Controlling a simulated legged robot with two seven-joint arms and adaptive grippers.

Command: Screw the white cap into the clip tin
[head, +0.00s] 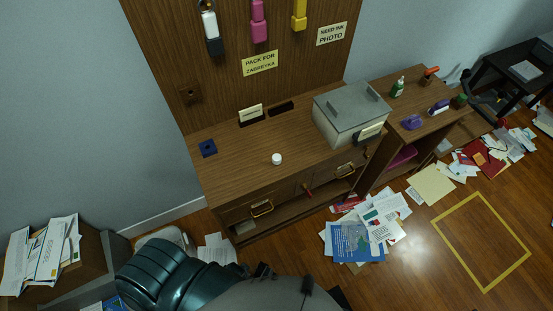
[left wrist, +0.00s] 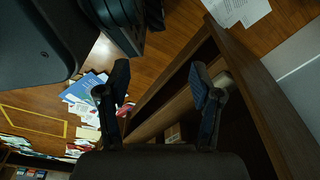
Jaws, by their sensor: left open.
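A small round white cap (head: 277,159) sits on the wooden desk top (head: 240,170), left of a large grey lidded box (head: 352,110). A small dark blue square piece with a dark round centre (head: 208,148) lies near the desk's left back edge. No label identifies the clip tin, so I cannot tell which thing it is. My left gripper (left wrist: 158,82) is open and empty in the left wrist view, pointing at the desk's lower shelves and the floor. In the head view my left arm is low, in front of the desk and away from the cap. My right gripper is not in view.
Drawers with yellow handles (head: 262,209) face the front. Loose papers (head: 375,225) cover the floor to the right. Bottles (head: 397,87) and purple items (head: 413,122) stand on the right cabinet. Coloured pieces hang on the back board (head: 155,30). The desk around the cap is clear.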

